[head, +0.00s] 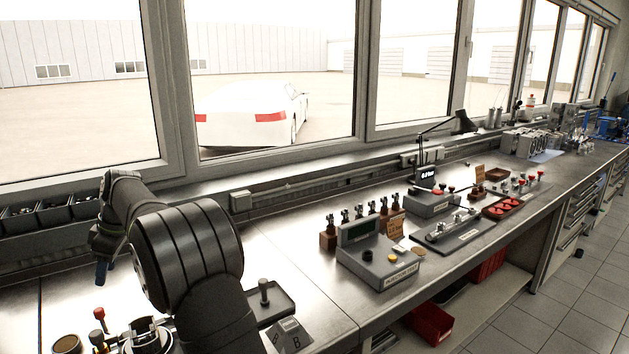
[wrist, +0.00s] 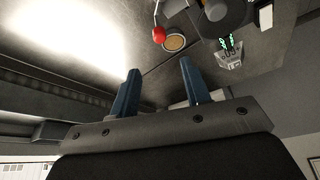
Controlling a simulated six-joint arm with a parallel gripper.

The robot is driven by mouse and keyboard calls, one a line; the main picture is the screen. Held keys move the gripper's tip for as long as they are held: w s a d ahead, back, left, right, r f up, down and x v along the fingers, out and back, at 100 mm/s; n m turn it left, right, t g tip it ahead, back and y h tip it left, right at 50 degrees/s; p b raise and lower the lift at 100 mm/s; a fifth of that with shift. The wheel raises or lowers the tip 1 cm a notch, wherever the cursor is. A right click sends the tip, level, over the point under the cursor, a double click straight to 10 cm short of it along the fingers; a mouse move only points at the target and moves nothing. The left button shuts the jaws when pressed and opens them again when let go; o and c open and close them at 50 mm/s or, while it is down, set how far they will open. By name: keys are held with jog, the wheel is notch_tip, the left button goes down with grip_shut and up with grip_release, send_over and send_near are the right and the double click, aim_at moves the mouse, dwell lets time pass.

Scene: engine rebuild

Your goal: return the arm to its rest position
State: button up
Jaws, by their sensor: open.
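My gripper (wrist: 158,95) shows in the wrist view with its two blue fingers spread apart and nothing between them. In the head view my gripper (head: 106,270) is partly hidden behind my own arm at the left. A blue fingertip points down there, above the left part of the bench. The arm is folded, with its big dark joint in the lower left of the head view.
Below the arm are a red-knobbed lever (head: 99,314), a round tan-topped cup (head: 67,344) and a dark tray (head: 268,300) with a plunger. A grey test box (head: 378,262) and a row of injectors stand right. Dark bins (head: 52,212) line the window side.

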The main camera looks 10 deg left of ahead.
jog(key=x, duration=1.2)
jog(key=shift+f, duration=0.2)
jog(key=shift+w+d+m+t, duration=0.1)
jog(key=shift+w+m+t, duration=0.2)
jog(key=shift+m, duration=0.55)
jog(key=shift+w+m+t, duration=0.2)
jog(key=shift+m+t, duration=0.2)
jog(key=shift+m, duration=0.45)
jog(key=o, duration=1.3)
jog(key=shift+c, duration=0.2)
jog(key=w+d+r+n+g, duration=0.1)
jog(key=w+d+r+n, duration=0.2)
jog(key=r, duration=0.4)
jog(key=w+d+r+n+g, duration=0.1)
jog(key=d+r+n+g, duration=0.1)
jog(key=d+r+n, duration=0.3)
send_near(99, 310)
jog(key=f, duration=0.3)
jog(key=shift+s+d+f+h, duration=0.2)
jog(key=shift+d+h, duration=0.1)
jog(key=shift+h, duration=0.1)
